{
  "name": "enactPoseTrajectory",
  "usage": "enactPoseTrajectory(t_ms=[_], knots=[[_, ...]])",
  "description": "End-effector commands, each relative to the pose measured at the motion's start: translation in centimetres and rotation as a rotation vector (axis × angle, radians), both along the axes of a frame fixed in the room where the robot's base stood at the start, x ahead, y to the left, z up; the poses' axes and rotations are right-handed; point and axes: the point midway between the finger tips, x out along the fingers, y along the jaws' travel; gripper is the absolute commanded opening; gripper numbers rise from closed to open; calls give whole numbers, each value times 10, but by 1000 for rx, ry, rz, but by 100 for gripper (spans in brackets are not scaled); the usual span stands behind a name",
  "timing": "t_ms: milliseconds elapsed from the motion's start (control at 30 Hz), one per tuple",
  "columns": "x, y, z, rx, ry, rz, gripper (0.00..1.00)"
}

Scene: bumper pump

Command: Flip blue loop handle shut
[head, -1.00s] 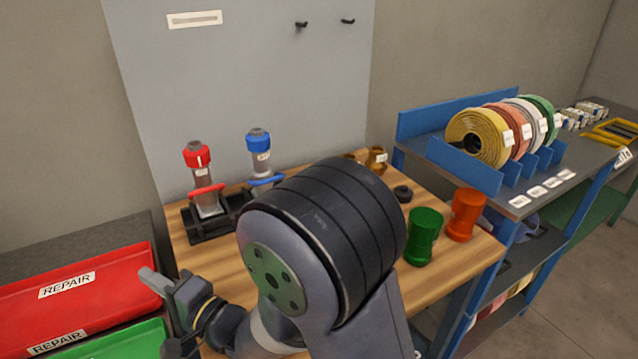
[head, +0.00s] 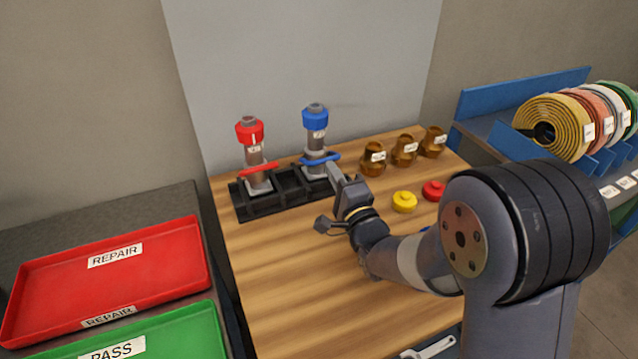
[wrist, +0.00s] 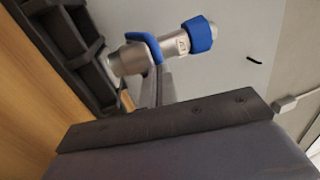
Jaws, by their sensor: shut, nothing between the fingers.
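The blue-capped metal fitting (head: 316,130) stands upright in the right part of a black rack on the wooden bench. Its blue loop handle (head: 320,159) sticks out around its lower body. In the wrist view the fitting (wrist: 168,48) lies sideways in the picture, with the blue handle (wrist: 149,45) near its lower end. My gripper (head: 335,172) is shut and empty, just in front of and below the blue handle. Its tip looks very close to the handle; I cannot tell if they touch. My gripper's dark body fills the bottom of the wrist view.
A red-capped fitting with a red handle (head: 259,169) stands at the left of the black rack (head: 243,206). Brass fittings (head: 373,160), a yellow cap (head: 404,201) and a red cap (head: 433,190) sit to the right. Red (head: 180,262) and green trays lie left. The front bench is mostly clear.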

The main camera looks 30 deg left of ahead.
Motion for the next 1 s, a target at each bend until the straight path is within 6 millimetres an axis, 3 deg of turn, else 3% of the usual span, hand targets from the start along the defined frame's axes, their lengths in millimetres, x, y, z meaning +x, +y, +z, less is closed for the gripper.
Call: enactPoseTrajectory(t_ms=[467, 667, 1000], knots=[[2, 2, 1, 2, -2, 0, 0], [4, 5, 21, -43, 34, 0, 0], [7, 9, 26, -73, 59, 0, 0]])
